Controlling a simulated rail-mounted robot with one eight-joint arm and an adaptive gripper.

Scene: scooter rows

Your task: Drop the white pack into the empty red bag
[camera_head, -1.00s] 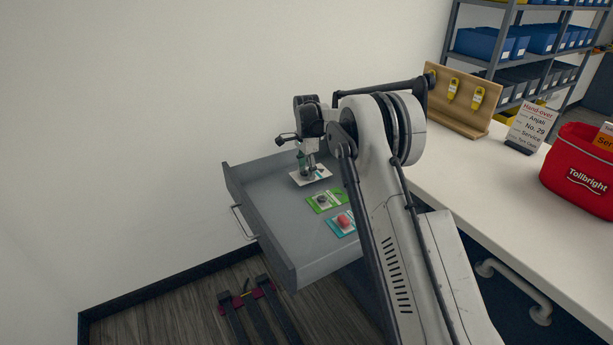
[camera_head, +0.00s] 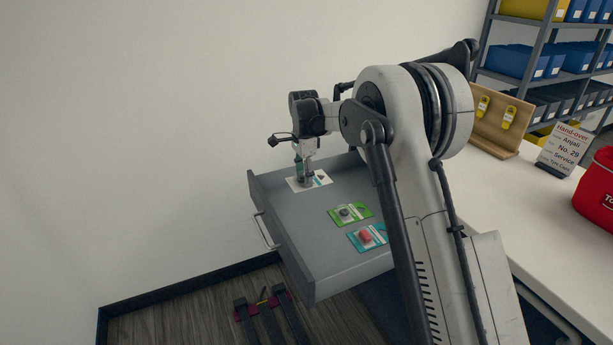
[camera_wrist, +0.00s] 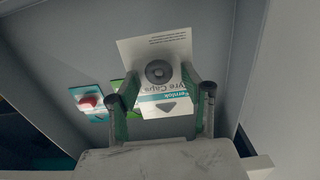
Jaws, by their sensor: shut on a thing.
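The white pack (camera_head: 323,180) is a flat card with a teal band, at the far end of the open grey drawer. In the wrist view the white pack (camera_wrist: 158,50) shows a dark round piece and "Tyre Caps" print. My gripper (camera_head: 306,181) is over it, pointing down. In the wrist view my gripper (camera_wrist: 160,95) has its fingers on either side of the pack's dark-centred middle and is shut on it. I cannot tell whether the pack touches the drawer floor. The red bag (camera_head: 596,190) stands on the white counter, cut by the right edge; its inside is hidden.
A green pack (camera_head: 360,211) and a teal pack with a red piece (camera_head: 378,243) lie nearer in the drawer (camera_head: 310,240). A hand-over sign (camera_head: 564,148) and a wooden board with yellow tags (camera_head: 492,120) stand on the counter (camera_head: 480,190). Shelves stand behind.

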